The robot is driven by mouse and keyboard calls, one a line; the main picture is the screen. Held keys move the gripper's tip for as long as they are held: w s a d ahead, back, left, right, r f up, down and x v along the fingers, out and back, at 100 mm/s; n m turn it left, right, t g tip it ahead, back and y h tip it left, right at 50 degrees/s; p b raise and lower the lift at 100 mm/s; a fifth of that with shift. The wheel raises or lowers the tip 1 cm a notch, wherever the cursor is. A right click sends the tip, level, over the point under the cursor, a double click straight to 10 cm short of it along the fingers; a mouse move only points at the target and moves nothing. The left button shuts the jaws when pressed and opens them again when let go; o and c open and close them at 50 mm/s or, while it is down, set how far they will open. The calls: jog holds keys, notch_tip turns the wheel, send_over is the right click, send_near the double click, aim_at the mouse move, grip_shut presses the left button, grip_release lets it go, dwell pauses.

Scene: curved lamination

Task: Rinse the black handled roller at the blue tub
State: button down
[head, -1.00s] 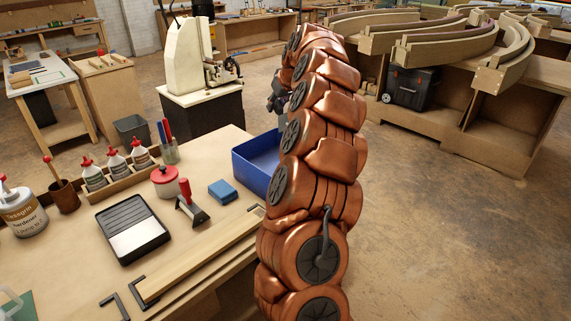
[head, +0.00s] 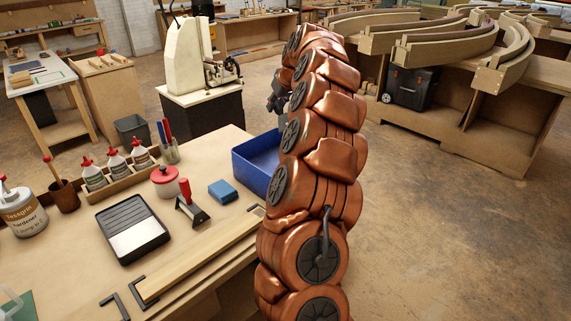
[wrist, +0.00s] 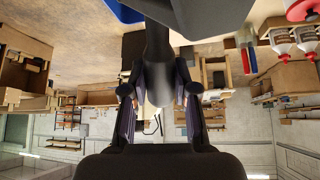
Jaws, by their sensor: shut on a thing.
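The blue tub (head: 243,172) stands at the right corner of the workbench, partly hidden behind my arm. It also shows at the top left of the wrist view (wrist: 124,11). My gripper (wrist: 159,92) is shut on the black handled roller (wrist: 158,50). The dark handle runs between the two fingers, and a wide dark part is cut off by the top edge. In the head view my gripper (head: 278,98) is mostly hidden behind my arm, raised near the tub's far right side. I cannot tell whether the roller touches the tub.
On the bench are a blue sponge (head: 222,191), a red-handled tool (head: 190,206), a red-lidded pot (head: 165,181), a black paint tray (head: 132,222), several red-capped bottles (head: 118,165) and a tin (head: 22,212). A white machine (head: 188,60) stands behind. Open floor lies to the right.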

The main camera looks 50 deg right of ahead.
dwell(0.5)
jog(key=shift+r+p, duration=0.75)
jog(key=shift+r, duration=1.25)
